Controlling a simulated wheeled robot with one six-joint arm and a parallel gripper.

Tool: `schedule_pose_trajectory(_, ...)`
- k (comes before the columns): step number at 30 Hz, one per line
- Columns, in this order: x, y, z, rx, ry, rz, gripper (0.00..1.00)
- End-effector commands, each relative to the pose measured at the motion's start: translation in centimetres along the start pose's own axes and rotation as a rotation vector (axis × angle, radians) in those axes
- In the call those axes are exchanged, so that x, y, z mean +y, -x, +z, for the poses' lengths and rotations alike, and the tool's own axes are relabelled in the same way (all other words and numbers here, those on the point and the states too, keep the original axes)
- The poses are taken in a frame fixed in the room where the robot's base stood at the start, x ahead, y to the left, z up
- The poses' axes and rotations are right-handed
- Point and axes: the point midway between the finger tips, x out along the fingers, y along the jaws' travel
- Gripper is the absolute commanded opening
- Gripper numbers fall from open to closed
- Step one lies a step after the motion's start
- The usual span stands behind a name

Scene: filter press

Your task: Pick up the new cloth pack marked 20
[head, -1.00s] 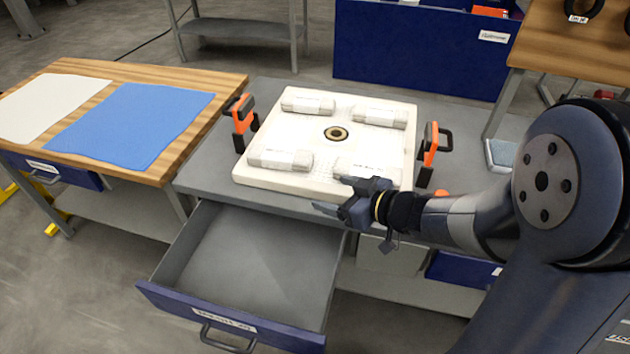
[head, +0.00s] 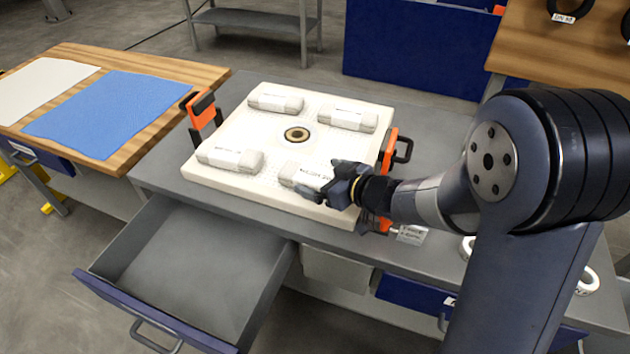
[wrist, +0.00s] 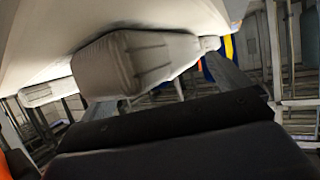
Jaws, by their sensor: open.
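Several white cloth packs lie on a cream square plate (head: 270,200), one near each corner. The near right pack (head: 300,174) has dark print that I cannot read with certainty. My gripper (head: 322,181) is open at that pack's right end and hides part of it. In the wrist view a pale pack (wrist: 125,65) lies close in front of my gripper, with a dark finger (wrist: 235,75) beside its far end. I cannot tell whether the fingers touch it. The other packs are the near left (head: 230,156), far left (head: 276,98) and far right (head: 347,117).
Orange-and-black clamps stand at the plate's left (head: 201,113) and right (head: 390,152). An empty grey drawer (head: 190,270) is open below the bench front. A blue cloth (head: 105,112) and a white cloth (head: 40,88) lie on the wooden table at left.

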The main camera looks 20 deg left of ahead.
Motion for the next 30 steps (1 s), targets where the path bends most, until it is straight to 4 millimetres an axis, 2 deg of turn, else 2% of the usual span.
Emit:
schedule_pose_trajectory(6,0.02,-0.06,-0.06,0.001,0.0,0.001,0.95)
schedule_pose_trajectory(24,0.01,-0.04,0.01,-0.001,-0.001,0.0,0.46)
schedule_pose_trajectory(30,-0.01,-0.03,0.05,-0.001,-0.001,0.0,0.45)
